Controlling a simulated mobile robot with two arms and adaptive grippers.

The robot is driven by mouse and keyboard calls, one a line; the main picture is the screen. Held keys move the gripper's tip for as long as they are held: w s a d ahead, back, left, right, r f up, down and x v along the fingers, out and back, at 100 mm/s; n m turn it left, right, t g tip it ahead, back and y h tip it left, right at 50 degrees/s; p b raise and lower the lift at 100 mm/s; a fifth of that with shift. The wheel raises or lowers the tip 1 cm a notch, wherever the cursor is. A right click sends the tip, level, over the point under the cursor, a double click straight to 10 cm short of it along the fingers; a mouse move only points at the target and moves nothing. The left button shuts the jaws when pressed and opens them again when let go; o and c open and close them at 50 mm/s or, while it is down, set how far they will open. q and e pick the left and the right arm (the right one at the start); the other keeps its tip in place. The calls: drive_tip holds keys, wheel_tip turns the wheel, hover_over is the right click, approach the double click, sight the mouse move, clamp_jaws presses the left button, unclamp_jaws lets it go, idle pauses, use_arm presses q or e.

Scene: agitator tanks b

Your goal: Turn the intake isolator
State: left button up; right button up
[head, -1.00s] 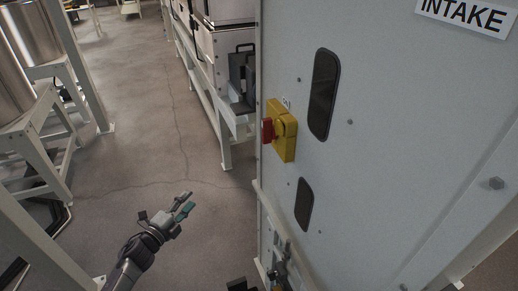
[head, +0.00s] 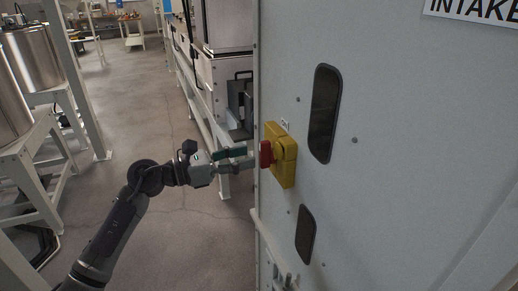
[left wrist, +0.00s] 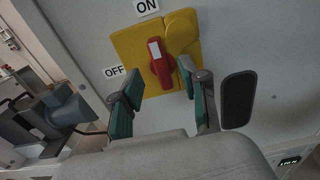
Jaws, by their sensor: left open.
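The intake isolator (head: 283,160) is a yellow box with a red handle (head: 265,154) on the grey cabinet face, below the INTAKE sign (head: 475,9). In the left wrist view the yellow plate (left wrist: 133,45) carries the red handle (left wrist: 162,63), with an ON label above and an OFF label at its left. The handle's white mark points up, slightly left, toward ON. My left gripper (head: 250,160) is open in front of the handle. In the left wrist view its green-padded fingers (left wrist: 160,95) stand either side of the handle's lower end; contact cannot be told. My right gripper is not in view.
The grey cabinet (head: 400,180) fills the right side, with two dark oval windows (head: 324,113). A white frame bench with equipment (head: 225,100) stands behind the gripper. Steel tanks (head: 32,58) on white stands are at the left. The floor (head: 145,115) between is clear.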

sight(260, 154)
use_arm(q)
drive_tip(key=shift+p+x, duration=0.35)
drive_tip(key=shift+x, duration=1.95)
drive_tip(key=shift+w, duration=0.1)
clamp_jaws()
